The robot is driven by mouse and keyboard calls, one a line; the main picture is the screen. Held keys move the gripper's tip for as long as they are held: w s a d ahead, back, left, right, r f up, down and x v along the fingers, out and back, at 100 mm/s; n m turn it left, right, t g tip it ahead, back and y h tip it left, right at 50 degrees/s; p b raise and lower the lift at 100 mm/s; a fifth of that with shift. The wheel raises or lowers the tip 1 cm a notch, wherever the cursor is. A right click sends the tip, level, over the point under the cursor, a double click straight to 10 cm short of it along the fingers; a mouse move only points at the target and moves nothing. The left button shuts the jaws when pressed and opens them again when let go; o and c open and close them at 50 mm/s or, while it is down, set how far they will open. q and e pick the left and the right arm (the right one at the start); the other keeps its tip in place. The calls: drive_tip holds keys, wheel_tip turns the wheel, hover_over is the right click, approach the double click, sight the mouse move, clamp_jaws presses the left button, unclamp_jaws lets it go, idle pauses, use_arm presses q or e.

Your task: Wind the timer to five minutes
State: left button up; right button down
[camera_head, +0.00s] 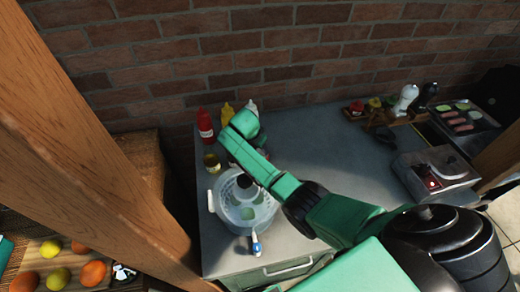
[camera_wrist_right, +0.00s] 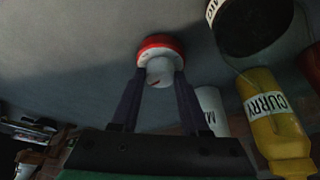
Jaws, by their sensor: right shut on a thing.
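The timer (camera_wrist_right: 160,48) has a red rim and a white dial with a short white knob (camera_wrist_right: 160,72). It shows in the right wrist view, above the middle, on the grey tabletop. My right gripper (camera_wrist_right: 161,82) has its two dark fingers on either side of the white knob, shut on it. A small red mark shows low on the knob; the minute reading is too small to read. In the head view my green right arm reaches to the back left of the table and hides the timer and the fingertips. My left gripper is not in view.
A red bottle (camera_head: 205,126), a yellow curry bottle (camera_wrist_right: 268,118) and a tin (camera_head: 211,162) stand close by. A clear bowl (camera_head: 225,211) is below my arm. A device with a red light (camera_head: 433,183) stands right. The table's middle is clear.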

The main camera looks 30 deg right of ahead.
idle(0.4)
drive_tip(key=shift+c, duration=2)
unclamp_jaws()
drive_tip(key=b+v, duration=0.3)
drive_tip(key=v, duration=1.1)
drive_tip(key=shift+r, duration=0.3)
drive_tip(key=shift+w+f, duration=0.1)
